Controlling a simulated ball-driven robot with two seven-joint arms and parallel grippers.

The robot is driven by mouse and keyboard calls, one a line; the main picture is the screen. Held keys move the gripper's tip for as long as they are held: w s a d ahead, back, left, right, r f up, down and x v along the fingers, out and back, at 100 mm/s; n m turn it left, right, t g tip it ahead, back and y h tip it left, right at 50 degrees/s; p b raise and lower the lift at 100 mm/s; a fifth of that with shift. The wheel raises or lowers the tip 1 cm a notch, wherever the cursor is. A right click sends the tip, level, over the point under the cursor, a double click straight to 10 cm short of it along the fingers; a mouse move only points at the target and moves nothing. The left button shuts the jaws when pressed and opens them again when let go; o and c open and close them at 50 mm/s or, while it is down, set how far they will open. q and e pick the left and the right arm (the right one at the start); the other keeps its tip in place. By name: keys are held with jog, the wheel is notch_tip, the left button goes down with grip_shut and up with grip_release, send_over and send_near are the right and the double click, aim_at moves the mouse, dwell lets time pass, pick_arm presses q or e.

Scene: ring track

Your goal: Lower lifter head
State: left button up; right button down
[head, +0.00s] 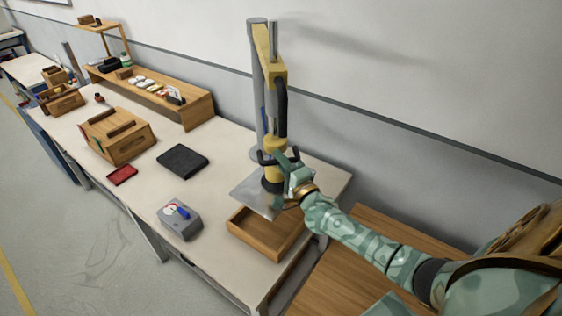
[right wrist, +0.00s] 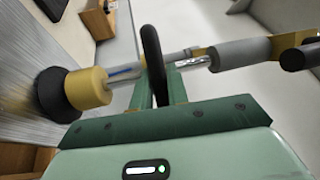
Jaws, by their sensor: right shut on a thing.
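The lifter stands at the back right of the table, with a grey post and a yellow arm (head: 268,55). Its yellow lifter head (head: 274,144) hangs upright over a metal plate (head: 246,196), with a black cup (head: 271,185) at its bottom. The head also shows in the right wrist view (right wrist: 88,89). The cup is at or just above the plate; I cannot tell if it touches. My right gripper (head: 282,170) is shut on the black handle (right wrist: 152,55) of the lifter head; the handle lies between the green fingers. My left gripper is not in view.
An open wooden tray (head: 262,247) is in front of the plate. A grey box with a dial and a blue knob (head: 180,222), a black pad (head: 182,161), a red tray (head: 122,175) and a wooden box (head: 118,136) stand to the left. The wall is close behind.

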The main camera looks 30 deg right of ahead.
jog(key=b, duration=0.8)
send_over(281, 186)
jog(key=s+a, duration=0.3)
jog(key=s, duration=0.1)
jog(key=f, duration=1)
jog(key=shift+d, duration=0.25)
jog(key=shift+r+p, duration=0.4)
jog(key=shift+p, duration=0.05)
jog(key=c, duration=1.4)
grip_release()
jog(key=shift+o, duration=0.2)
jog(key=shift+s+f, duration=0.15)
jog(key=shift+s, duration=0.25)
jog(key=s+f, duration=0.2)
jog(key=s, duration=1.3)
jog(key=shift+f, duration=0.25)
jog(key=shift+s, duration=0.1)
